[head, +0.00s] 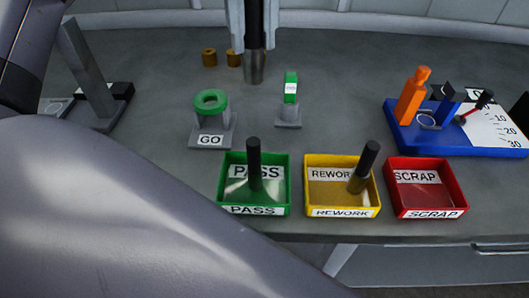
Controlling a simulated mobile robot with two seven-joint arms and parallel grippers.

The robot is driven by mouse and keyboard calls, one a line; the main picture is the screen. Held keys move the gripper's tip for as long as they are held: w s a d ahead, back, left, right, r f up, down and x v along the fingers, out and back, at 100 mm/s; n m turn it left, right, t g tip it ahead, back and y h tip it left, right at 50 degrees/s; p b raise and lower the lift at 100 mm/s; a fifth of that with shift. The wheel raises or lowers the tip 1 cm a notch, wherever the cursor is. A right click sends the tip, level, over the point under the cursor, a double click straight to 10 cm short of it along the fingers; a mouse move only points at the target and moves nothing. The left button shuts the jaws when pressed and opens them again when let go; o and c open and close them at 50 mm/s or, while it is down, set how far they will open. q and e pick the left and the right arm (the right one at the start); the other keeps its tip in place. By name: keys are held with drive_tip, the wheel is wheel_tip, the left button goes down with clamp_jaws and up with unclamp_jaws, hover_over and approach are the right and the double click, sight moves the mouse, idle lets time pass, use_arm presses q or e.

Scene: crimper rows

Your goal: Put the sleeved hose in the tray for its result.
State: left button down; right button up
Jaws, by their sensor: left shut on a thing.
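My left gripper (254,46) is shut on a sleeved hose (254,68) at the top middle of the head view. The hose hangs upright, its dull sleeve end down, behind the green gauges. Three labelled trays stand near the front edge: the green PASS tray (223,190), the yellow REWORK tray (309,190) and the red SCRAP tray (430,196). A dark hose (254,165) stands in the PASS tray. Another hose (365,165), with a brownish sleeve, leans in the REWORK tray. The SCRAP tray looks empty. My right gripper is not in view.
A green GO ring gauge (211,102) and a narrow green gauge (291,88) stand behind the trays. Two brass sleeves (209,57) stand farther back. A blue fixture (413,139) with an orange post and scale is at right. A dark stand (92,75) is at left.

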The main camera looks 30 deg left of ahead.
sight(253, 81)
use_arm(q)
wheel_tip(253, 81, down, 19)
drive_tip(key=shift+f, duration=0.2)
drive_tip(key=shift+b, duration=0.3)
drive_tip(key=shift+f, duration=0.2)
drive_tip(key=c, duration=0.9)
unclamp_jaws()
wheel_tip(253, 81, up, 12)
drive_tip(key=shift+r, duration=0.25)
drive_tip(key=shift+s, duration=0.1)
